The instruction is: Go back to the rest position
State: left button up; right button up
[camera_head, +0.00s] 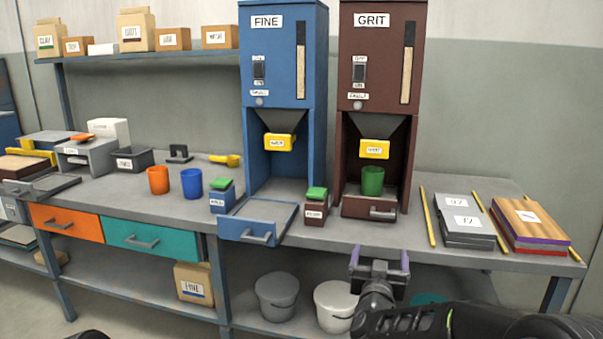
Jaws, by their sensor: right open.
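My right gripper (379,262) is in front of the workbench's front edge, below the brown GRIT dispenser (374,110). Its two fingers are apart and nothing is between them. The arm comes in from the lower right. A green cup (372,181) stands under the yellow-tabbed spout of the GRIT dispenser, apart from the gripper. My left gripper is not in view; only a dark bit of what may be my body shows at the bottom left edge.
The blue FINE dispenser (283,100) has its drawer (262,216) pulled out. Orange (158,180) and blue (191,183) cups stand on the bench (450,190). Stacked plates (466,220) lie right. Buckets (277,296) sit on the lower shelf behind my right gripper.

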jog(key=s+a+f+n+g+y, duration=0.1)
jog(key=s+a+f+g+y, duration=0.25)
jog(key=f, duration=0.55)
jog(key=s+a+f+g+y, duration=0.15)
jog(key=s+a+f, duration=0.35)
jog(key=f, duration=0.5)
jog(key=s+a+f+n+g+y, duration=0.1)
jog(key=s+a+f+g+y, duration=0.15)
jog(key=s+f, duration=0.5)
jog(key=s+f+g, duration=0.3)
jog(key=s+f, duration=0.3)
jog(key=s, duration=0.3)
jog(key=s+f+g+y, duration=0.1)
jog(key=s+f+g, duration=0.2)
jog(key=s+f, duration=0.5)
jog(key=s+f+g, duration=0.3)
jog(key=s+f, duration=0.1)
jog(key=s, duration=0.7)
notch_tip(320, 180, up, 22)
jog(key=m+p, duration=0.1)
jog(key=p, duration=2)
jog(key=shift+s+a+f+p, duration=0.2)
jog(key=shift+s+f+p, duration=0.05)
jog(key=shift+s+p, duration=0.1)
